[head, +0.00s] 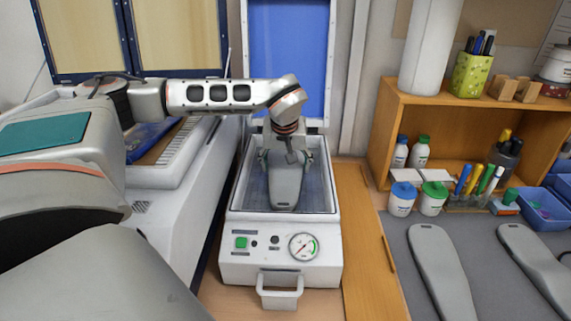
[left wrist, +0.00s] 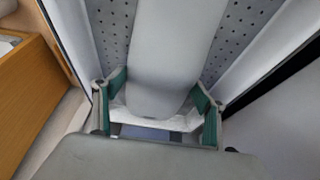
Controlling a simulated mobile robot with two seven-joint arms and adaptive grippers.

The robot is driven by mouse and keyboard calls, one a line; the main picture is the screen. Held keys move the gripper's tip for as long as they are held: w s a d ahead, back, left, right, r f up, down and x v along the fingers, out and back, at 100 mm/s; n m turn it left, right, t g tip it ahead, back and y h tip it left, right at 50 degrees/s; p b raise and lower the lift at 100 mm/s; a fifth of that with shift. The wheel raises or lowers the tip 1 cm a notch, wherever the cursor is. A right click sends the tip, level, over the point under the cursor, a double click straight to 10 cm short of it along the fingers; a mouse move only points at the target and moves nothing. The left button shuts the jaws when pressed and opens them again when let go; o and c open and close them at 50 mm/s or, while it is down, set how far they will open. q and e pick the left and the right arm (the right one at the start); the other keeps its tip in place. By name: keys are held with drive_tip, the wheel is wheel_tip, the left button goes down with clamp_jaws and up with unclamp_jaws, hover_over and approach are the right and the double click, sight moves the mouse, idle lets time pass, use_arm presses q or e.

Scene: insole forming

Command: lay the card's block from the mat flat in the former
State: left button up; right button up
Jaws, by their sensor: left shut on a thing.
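The former (head: 281,238) is a white box with an open tray, a gauge and a front handle; its blue lid stands raised behind. My left gripper (head: 286,160) is inside the tray, pointing down, shut on a grey insole-shaped block (head: 285,188). The block lies lengthwise with its rounded end toward the front; I cannot tell whether it touches the bed. In the left wrist view, green-padded fingers (left wrist: 160,106) are at both sides of the block (left wrist: 165,60), over the perforated bed (left wrist: 232,40). My right gripper is not in view.
Two more grey blocks (head: 441,268) (head: 540,258) lie on the dark mat (head: 398,240) at right. A wooden shelf (head: 381,118) with bottles and pens stands behind it. A wooden board (head: 362,235) lies beside the former. A white machine (head: 170,215) is on the left.

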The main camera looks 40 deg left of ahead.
use_arm(q)
drive_tip(key=shift+f, duration=0.4)
idle(0.5)
drive_tip(key=o, duration=1.6)
drive_tip(key=v, duration=1.2)
drive_tip(key=shift+w+r, duration=0.1)
drive_tip(key=shift+d, duration=0.1)
